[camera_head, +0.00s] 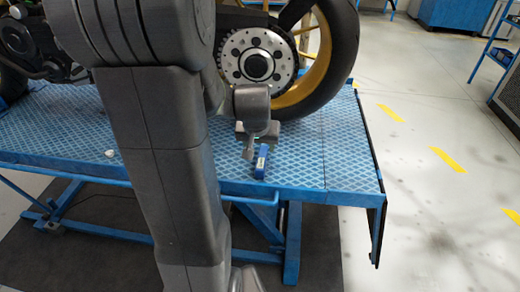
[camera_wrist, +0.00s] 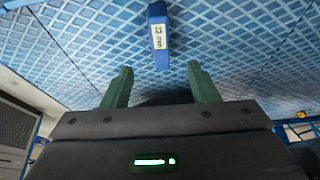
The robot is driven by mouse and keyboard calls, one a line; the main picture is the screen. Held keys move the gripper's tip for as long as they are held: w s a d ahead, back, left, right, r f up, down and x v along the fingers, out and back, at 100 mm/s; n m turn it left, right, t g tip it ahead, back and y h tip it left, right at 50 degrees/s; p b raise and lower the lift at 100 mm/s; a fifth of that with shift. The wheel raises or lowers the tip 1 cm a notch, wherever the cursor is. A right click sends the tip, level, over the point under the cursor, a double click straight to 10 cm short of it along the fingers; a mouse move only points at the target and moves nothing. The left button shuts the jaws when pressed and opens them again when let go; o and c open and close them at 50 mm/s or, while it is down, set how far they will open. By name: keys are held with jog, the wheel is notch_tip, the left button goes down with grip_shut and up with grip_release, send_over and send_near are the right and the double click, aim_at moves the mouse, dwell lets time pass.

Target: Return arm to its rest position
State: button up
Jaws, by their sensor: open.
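My gripper (camera_wrist: 161,88) is open in the wrist view, with its two green fingers apart and nothing between them. In the head view my gripper (camera_head: 258,150) hangs over the blue lift table (camera_head: 310,165), in front of the motorcycle's rear wheel. A small blue block with a white label (camera_head: 261,162) lies on the table close by the gripper. The block also shows in the wrist view (camera_wrist: 159,52), beyond the fingertips and apart from them. My arm hides part of the table and motorcycle in the head view.
The motorcycle wheel (camera_head: 335,70) with its sprocket (camera_head: 256,64) stands close behind my gripper. A small white item (camera_head: 111,153) lies on the table at left. A blue cabinet (camera_head: 452,14) stands at the back right. Floor with yellow dashes (camera_head: 447,160) is open on the right.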

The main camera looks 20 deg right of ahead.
aim_at(261, 160)
jog(key=shift+v, duration=0.75)
jog(key=b+x, duration=0.1)
jog(key=x, duration=1.3)
jog(key=shift+r, duration=0.1)
